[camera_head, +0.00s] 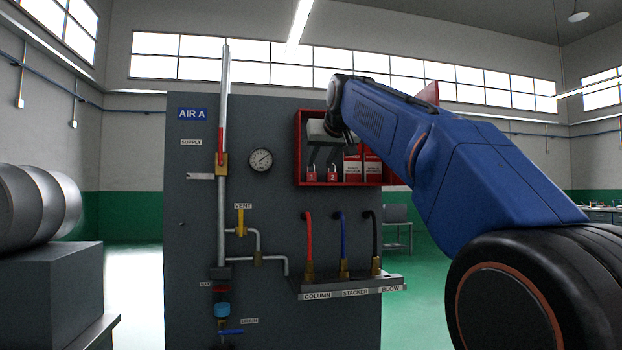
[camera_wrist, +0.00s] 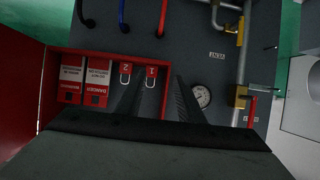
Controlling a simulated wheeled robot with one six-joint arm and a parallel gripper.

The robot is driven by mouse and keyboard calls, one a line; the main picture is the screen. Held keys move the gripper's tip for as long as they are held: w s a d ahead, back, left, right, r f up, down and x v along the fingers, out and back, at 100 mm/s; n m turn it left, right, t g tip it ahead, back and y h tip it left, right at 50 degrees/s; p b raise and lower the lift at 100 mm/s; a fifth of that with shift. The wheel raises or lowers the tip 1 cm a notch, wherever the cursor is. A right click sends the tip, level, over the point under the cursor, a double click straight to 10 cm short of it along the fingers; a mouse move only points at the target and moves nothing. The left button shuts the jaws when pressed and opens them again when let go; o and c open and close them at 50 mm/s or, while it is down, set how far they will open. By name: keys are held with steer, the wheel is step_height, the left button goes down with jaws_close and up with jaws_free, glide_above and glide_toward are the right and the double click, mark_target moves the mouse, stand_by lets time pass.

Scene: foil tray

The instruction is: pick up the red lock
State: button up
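Two red locks sit side by side in the red open-fronted box: lock 1 (camera_head: 311,174) at left and lock 2 (camera_head: 333,173) beside it. The wrist view is upside down and shows lock 1 (camera_wrist: 152,71) and lock 2 (camera_wrist: 125,69) with their numbers and pale shackles. My gripper (camera_head: 321,156) is at the box, above the locks. In the wrist view its dark fingers (camera_wrist: 158,88) are spread, with lock 1 between their lines of reach and lock 2 just outside one finger. Nothing is held. Contact with a lock cannot be told.
Red-and-white tags (camera_head: 352,168) stand beside the locks inside the red box (camera_head: 299,150). The box's side walls are close to my gripper. A gauge (camera_head: 260,160) and pipes are on the grey panel at left. Coloured hoses (camera_head: 342,240) rise from a ledge below.

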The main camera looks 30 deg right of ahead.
step_height(320, 180, up, 3)
steer(key=w+d, duration=0.1)
steer(key=d, duration=0.1)
glide_toward(312, 175)
steer(key=shift+t, duration=0.3)
steer(key=x, duration=0.9)
steer(key=shift+f, duration=0.25)
steer(key=c, duration=0.7)
